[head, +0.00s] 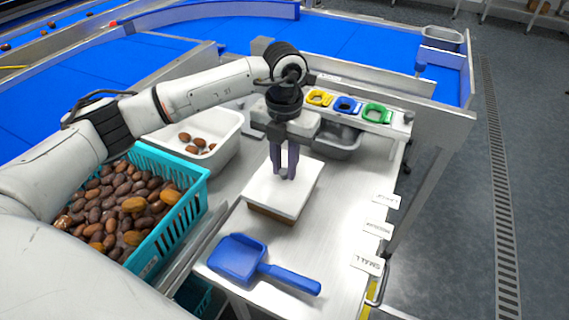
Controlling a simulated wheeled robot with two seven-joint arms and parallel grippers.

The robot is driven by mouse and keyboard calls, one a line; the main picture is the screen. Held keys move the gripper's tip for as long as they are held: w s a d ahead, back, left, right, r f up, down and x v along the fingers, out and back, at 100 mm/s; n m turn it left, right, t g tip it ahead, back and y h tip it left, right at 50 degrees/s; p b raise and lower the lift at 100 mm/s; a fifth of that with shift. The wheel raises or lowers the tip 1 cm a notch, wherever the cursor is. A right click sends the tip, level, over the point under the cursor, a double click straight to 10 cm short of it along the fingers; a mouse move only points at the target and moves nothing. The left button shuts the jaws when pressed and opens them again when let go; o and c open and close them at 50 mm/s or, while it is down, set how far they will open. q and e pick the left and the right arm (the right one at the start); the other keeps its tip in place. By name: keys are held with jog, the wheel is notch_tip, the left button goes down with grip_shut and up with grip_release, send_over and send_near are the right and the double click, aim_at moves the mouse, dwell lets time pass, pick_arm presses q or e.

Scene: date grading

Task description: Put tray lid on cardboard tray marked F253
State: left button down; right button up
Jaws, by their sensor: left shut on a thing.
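The tray lid (262,193) is a flat white square in the middle of the steel bench. It lies over the cardboard tray (268,213), whose brown side shows as a strip along the lid's front edge. I cannot tell whether the lid is fully seated or slightly above the tray. No F253 mark is readable. My left gripper (285,176) points straight down over the middle of the lid, its fingers close together and shut on the lid; the grip point itself is hard to see. My right gripper is not in view.
A blue scoop (238,256) lies in front of the tray. A teal crate (150,250) of dates stands left, a white tub (225,150) with several dates behind it. Yellow, blue and green rings (376,112) line the back.

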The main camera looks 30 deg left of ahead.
pick_arm(q)
jog(key=shift+f+b, duration=0.45)
jog(key=shift+f, duration=0.25)
dwell(0.9)
jog(key=c, duration=1.1)
grip_release()
jog(key=shift+r, duration=0.15)
jog(key=shift+r+p, duration=2.45)
jog(key=shift+r, duration=1)
jog(key=shift+s+f, duration=0.1)
